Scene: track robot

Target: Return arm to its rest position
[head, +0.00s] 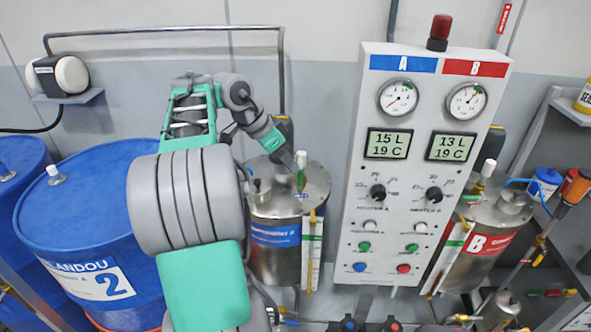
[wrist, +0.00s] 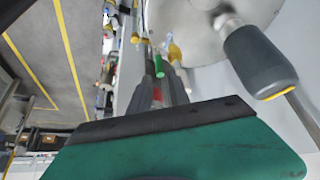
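My arm reaches out over tank A (head: 272,262), a metal cylinder with a blue label. My gripper (head: 291,166) is above the tank's lid, close to an upright green-and-white valve piece (head: 301,180). In the wrist view my gripper (wrist: 160,84) shows two dark fingers with a gap between them. A green piece (wrist: 159,66) shows just past the fingertips. I see nothing held, and I cannot tell whether the fingers touch the green piece.
A control panel (head: 357,210) with gauges and displays stands right of tank A. Tank B (head: 487,245) is beyond it. Blue drums (head: 100,222) stand at left. A shelf (head: 566,107) is at far right. A pipe (head: 160,29) runs along the wall.

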